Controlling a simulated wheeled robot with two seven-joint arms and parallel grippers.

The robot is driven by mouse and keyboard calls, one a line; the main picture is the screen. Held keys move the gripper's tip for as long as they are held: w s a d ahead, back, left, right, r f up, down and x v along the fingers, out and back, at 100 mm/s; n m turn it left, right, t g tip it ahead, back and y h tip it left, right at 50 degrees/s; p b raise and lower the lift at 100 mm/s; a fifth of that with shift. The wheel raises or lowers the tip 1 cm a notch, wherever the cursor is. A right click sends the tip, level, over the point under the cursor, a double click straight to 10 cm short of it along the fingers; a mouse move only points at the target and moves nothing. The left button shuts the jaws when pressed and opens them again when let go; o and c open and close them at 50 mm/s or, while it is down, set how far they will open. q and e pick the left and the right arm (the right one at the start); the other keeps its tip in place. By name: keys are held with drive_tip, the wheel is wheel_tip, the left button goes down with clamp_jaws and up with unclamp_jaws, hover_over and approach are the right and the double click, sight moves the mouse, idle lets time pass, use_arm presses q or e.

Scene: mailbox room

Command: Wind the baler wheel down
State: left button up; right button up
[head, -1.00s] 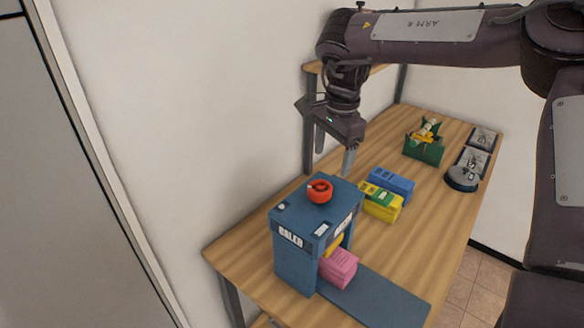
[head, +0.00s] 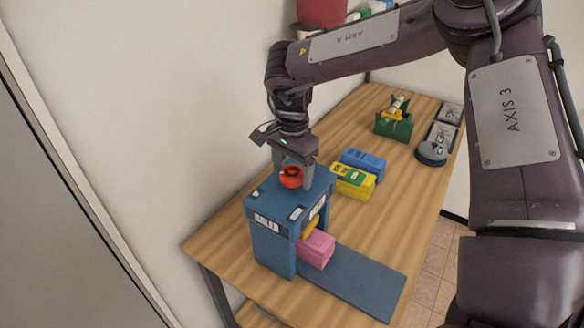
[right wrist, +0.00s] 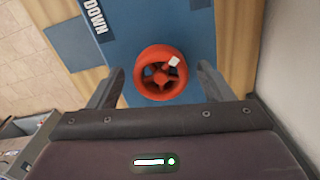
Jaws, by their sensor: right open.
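The blue baler (head: 272,240) stands at the near end of the wooden table. Its red wheel (head: 291,176) sits on top, and it also shows in the right wrist view (right wrist: 160,72) with a small white mark on its rim. A pink bundle (head: 316,249) lies in the baler's opening, with a yellow part (head: 310,229) just above it. My right gripper (head: 293,178) is open and points down over the baler top. Its fingers stand on either side of the wheel, apart from it in the wrist view. My left gripper is not in view.
Blue (head: 363,163) and yellow (head: 352,181) bundles lie behind the baler. A green box (head: 393,126) and grey round-ended trays (head: 432,151) stand farther back. A flat blue plate (head: 350,285) extends from the baler's front. The white wall is close on the left.

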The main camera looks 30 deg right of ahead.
drive_tip(key=shift+c, duration=0.3)
drive_tip(key=c, duration=0.9)
drive_tip(key=shift+w+m, duration=0.1)
drive_tip(key=shift+m, duration=0.2)
